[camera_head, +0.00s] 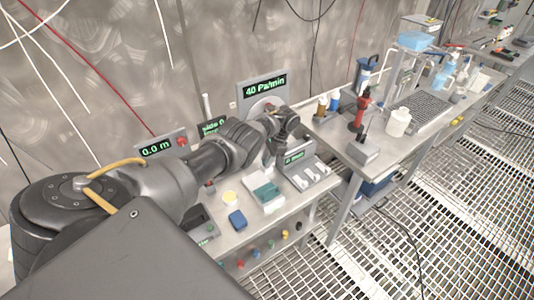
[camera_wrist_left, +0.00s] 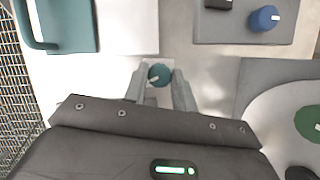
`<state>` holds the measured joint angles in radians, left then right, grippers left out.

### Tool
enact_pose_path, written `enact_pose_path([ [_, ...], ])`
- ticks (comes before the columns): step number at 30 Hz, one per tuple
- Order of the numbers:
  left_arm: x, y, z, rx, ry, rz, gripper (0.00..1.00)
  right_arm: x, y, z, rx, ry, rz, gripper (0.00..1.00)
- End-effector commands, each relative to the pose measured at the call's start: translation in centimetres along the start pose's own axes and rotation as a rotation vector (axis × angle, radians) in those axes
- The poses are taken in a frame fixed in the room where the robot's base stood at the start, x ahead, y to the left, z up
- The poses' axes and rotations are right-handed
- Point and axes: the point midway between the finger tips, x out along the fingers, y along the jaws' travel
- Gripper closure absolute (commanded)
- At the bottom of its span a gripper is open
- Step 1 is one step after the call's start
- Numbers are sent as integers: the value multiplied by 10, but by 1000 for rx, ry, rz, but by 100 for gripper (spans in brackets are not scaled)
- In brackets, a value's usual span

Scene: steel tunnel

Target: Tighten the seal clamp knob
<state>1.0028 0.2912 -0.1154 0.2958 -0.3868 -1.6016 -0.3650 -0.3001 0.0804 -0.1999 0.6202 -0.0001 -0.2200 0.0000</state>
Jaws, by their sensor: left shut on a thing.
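The teal knob (camera_wrist_left: 159,74), which looks like the seal clamp knob, sits on a small pale plate in the left wrist view. My left gripper (camera_wrist_left: 160,84) has one finger on each side of it and is shut on it. A white pointer mark shows on the knob. In the head view my left gripper (camera_head: 282,122) is at the back of the bench, below the "40 Pa/min" display (camera_head: 264,87); the knob is hidden there by my wrist. My right gripper is not in view.
A teal block with a handle (camera_wrist_left: 66,24) lies left. Bottles, including a white one (camera_head: 397,122), stand on the right bench (camera_head: 342,144).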

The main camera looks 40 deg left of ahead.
Motion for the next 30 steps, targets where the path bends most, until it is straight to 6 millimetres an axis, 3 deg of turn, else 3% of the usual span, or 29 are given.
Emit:
enact_pose_path([
  [3,-5,0,2,86,1,-39,96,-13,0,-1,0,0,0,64],
  [12,-3,1,1,255,1,-109,96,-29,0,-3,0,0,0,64],
  [30,-1,1,0,339,3,-143,96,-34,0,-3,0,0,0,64],
])
